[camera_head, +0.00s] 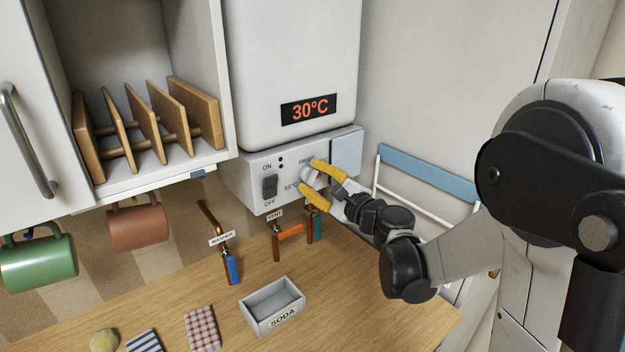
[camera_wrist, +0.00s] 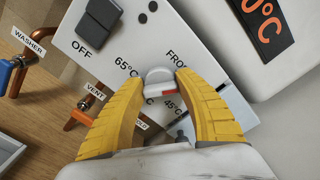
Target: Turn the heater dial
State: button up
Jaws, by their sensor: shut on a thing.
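The heater (camera_head: 295,70) is a white box on the wall, and its display (camera_head: 309,109) reads 30°C. Its control panel (camera_head: 248,170) below carries an ON/OFF rocker switch (camera_head: 269,187) and the round dial. In the wrist view the white dial (camera_wrist: 158,75) has a red mark on its near side, with labels including 65°C and 45°C around it. My gripper (camera_head: 308,176) has yellow ribbed fingers, seen closed around the dial in the wrist view (camera_wrist: 160,83). The fingers hide part of the dial and some of its labels.
Below the panel are pipes with a blue WASHER handle (camera_head: 233,270), an orange VENT handle (camera_head: 291,231) and a teal handle. A SODA tray (camera_head: 272,305) sits on the wooden counter. Mugs (camera_head: 138,228) hang under the cabinet at left. A blue-topped rack (camera_head: 428,173) is right of the panel.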

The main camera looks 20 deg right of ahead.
jog(key=n+b, duration=0.1)
jog(key=n, duration=0.5)
jog(key=shift+f+n, duration=0.1)
jog(key=shift+n, duration=0.2)
dwell(0.4)
jog(key=o, duration=1.2)
jog(key=v, duration=1.2)
jog(key=shift+a, duration=0.1)
